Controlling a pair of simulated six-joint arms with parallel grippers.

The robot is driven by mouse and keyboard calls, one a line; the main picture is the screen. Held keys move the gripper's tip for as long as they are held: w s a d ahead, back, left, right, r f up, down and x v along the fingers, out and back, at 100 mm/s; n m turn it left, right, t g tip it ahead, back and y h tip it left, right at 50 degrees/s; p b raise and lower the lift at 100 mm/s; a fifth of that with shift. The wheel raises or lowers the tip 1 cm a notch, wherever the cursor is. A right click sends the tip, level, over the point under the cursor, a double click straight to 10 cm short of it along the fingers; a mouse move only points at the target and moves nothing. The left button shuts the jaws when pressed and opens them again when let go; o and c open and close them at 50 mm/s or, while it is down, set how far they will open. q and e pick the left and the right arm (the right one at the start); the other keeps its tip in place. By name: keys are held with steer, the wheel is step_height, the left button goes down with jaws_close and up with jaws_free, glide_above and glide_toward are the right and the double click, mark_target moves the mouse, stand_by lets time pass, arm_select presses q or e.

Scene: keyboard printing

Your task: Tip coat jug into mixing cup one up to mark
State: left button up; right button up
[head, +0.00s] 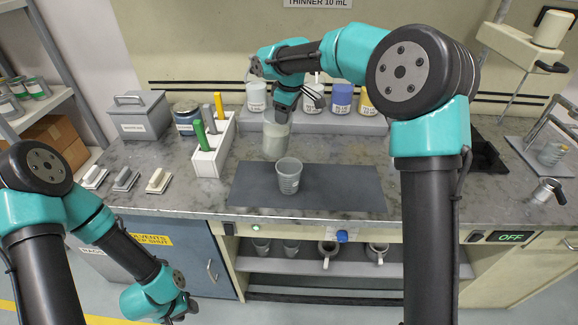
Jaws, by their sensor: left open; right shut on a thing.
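A grey graduated mixing cup (288,178) stands upright on the dark grey mat (345,190) at the middle of the bench. My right gripper (279,108) is shut on a pale grey jug (275,140), which I take to be the coat jug. The jug is behind the cup and a little to its left, and looks close to upright. No stream shows between jug and cup. The level in the cup and its mark are too small to tell. My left gripper (178,310) is open and empty, low in front of the bench.
Labelled jars, including a blue-labelled one (341,97), line the back shelf. A grey box (139,115) stands at the left. A small metal cup (547,191) is at the right.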

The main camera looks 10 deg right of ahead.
steer(key=shift+s+d+r+g+h, duration=0.15)
steer(key=shift+r+g+h, duration=0.3)
steer(key=shift+g, duration=0.55)
stand_by(0.5)
